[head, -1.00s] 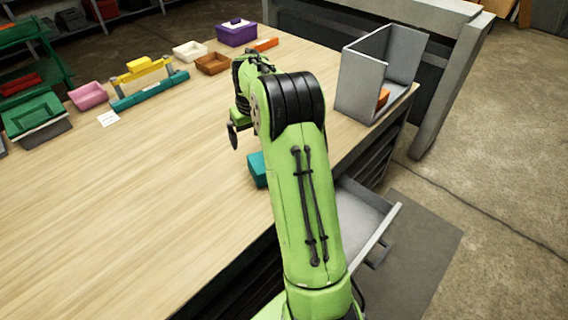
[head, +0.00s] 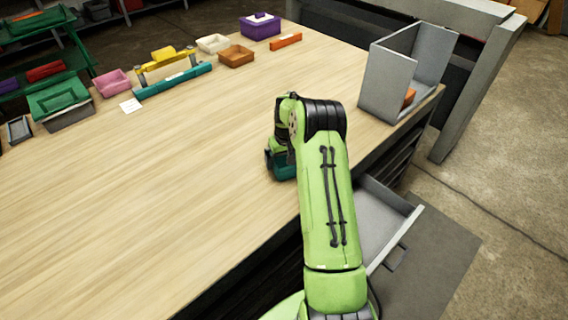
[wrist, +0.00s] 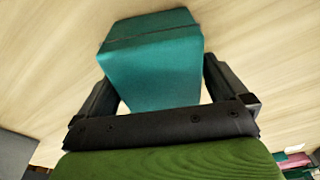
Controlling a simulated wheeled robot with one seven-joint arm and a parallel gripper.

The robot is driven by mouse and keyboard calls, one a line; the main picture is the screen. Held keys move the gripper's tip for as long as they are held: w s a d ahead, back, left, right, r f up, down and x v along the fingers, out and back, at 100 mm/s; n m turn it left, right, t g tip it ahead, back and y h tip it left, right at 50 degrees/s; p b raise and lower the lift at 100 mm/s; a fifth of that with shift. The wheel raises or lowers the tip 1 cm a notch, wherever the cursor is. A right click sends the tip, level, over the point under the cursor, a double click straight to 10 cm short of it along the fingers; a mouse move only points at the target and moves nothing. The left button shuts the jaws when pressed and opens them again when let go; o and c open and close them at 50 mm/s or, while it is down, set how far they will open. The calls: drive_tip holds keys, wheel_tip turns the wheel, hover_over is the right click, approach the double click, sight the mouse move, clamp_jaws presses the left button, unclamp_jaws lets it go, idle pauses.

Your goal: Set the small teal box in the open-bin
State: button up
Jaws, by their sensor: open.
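The small teal box (head: 286,172) stands on the wooden workbench near its front edge, partly hidden behind my arm in the head view. In the wrist view the teal box (wrist: 152,62) fills the space between the two dark fingers of my gripper (wrist: 158,82). The fingers are open, one on each side of it; narrow gaps show beside its lower part. In the head view my gripper (head: 279,153) is down at the box. A grey bin (head: 388,82), open at the top and one side, stands at the bench's right end with an orange piece (head: 409,97) inside.
A grey drawer (head: 385,225) stands pulled out below the bench edge, right of my arm. Along the back are a purple box (head: 260,27), a brown tray (head: 236,56), a pink tray (head: 111,83) and a green bin (head: 58,98). The bench middle (head: 190,150) is clear.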

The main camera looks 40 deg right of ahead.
drive_tip(key=shift+w+f, duration=0.1)
drive_tip(key=shift+f, duration=0.4)
drive_tip(key=shift+r, duration=0.1)
drive_tip(key=c, duration=1.1)
